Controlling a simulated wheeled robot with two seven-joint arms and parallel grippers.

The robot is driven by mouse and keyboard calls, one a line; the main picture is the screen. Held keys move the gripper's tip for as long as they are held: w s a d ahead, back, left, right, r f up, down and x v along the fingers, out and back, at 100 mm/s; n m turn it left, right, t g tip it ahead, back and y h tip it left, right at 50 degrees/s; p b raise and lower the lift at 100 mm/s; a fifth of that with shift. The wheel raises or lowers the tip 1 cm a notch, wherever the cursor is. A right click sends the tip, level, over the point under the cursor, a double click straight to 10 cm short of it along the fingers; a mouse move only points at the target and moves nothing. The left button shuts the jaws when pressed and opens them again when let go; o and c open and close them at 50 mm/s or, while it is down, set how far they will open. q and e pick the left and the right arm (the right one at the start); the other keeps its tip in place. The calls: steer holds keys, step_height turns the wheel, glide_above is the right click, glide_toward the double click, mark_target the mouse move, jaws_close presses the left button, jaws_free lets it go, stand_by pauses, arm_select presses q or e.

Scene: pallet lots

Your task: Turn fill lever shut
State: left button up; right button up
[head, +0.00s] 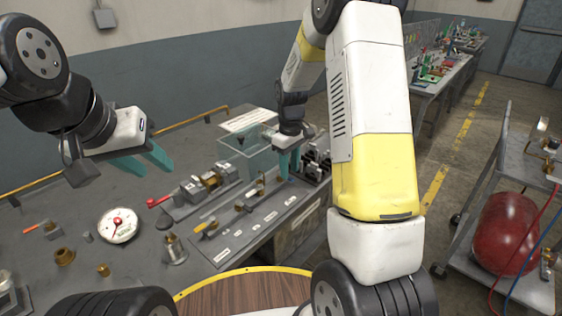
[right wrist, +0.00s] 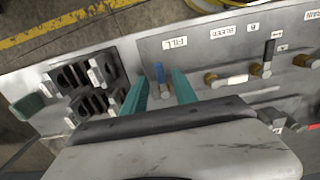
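The fill lever (right wrist: 160,73) is a small blue handle beside the FILL label (right wrist: 175,43) on the grey valve panel (right wrist: 220,60). In the right wrist view my right gripper (right wrist: 161,80) is open, with one teal finger on each side of the lever and some space showing around it. Whether either finger touches the lever is unclear. In the head view my right gripper (head: 289,172) points down at the panel's far end, and the lever is hidden there. My left gripper (head: 150,160) is open and empty above the left of the bench.
Brass fittings (right wrist: 230,80) and a dark-handled valve (right wrist: 267,58) stand along the panel. Black connector blocks (right wrist: 88,88) sit beside it. A clear box (head: 243,155) stands behind. A gauge (head: 118,225) and a red-handled valve (head: 160,201) lie on the bench. A cart with a red tank (head: 505,235) is at right.

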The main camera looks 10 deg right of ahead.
steer(key=shift+f, duration=0.85)
jaws_close()
